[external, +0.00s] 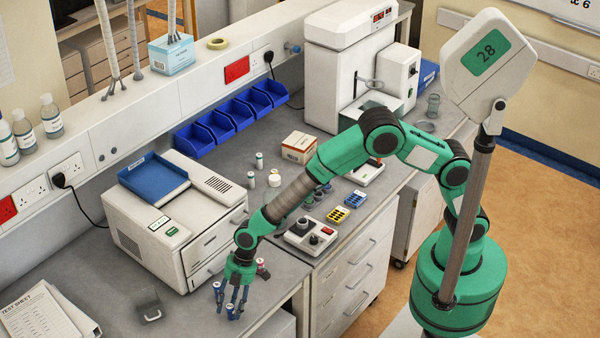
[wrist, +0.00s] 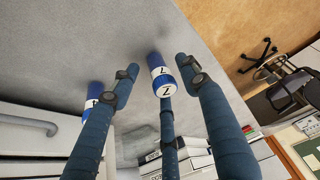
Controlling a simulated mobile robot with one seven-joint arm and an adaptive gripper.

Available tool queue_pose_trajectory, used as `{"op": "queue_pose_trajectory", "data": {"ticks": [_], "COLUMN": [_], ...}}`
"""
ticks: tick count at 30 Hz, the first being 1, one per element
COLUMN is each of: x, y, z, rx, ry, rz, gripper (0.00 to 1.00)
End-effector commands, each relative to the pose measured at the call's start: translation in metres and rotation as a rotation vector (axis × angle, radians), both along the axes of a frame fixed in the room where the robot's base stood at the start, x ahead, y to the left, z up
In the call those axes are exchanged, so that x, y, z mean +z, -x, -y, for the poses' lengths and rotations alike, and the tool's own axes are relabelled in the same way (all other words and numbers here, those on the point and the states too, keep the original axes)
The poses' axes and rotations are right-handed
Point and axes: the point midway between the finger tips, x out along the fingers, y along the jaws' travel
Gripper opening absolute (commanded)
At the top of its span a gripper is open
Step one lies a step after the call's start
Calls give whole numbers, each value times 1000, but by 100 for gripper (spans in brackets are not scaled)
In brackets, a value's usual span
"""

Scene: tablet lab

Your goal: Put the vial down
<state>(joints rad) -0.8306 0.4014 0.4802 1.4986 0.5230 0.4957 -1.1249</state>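A blue-capped vial (wrist: 160,73) with a white label marked like a 7 or Z lies between the three fingers of my gripper (wrist: 160,82) in the wrist view. A gap shows between it and the left finger; contact with the other fingers is unclear. In the external view my gripper (external: 236,297) points down just above the grey bench, and a blue and white vial (external: 232,311) shows at its fingertips. A second blue-capped vial (external: 217,288) stands just left of the fingers; a vial also shows at the left in the wrist view (wrist: 93,98). Whether the vial between the fingers touches the bench is hard to tell.
A red-topped vial (external: 262,264) stands behind my gripper. A white machine (external: 175,220) with a blue tray on top is behind and left. A small grey clear block (external: 149,305) and a test sheet stack (external: 45,310) lie left. The bench's front edge is close on the right.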

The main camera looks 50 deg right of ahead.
Motion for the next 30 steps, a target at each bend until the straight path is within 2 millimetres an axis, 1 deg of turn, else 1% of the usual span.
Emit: {"op": "queue_pose_trajectory", "data": {"ticks": [10,14,20,30], "x": [3,12,36,87], "y": [0,0,0,3], "z": [0,3,13,35], "rx": [0,0,0,1], "ry": [0,-2,-2,-1], "rz": [0,1,2,1], "gripper": [45,45,45,45]}}
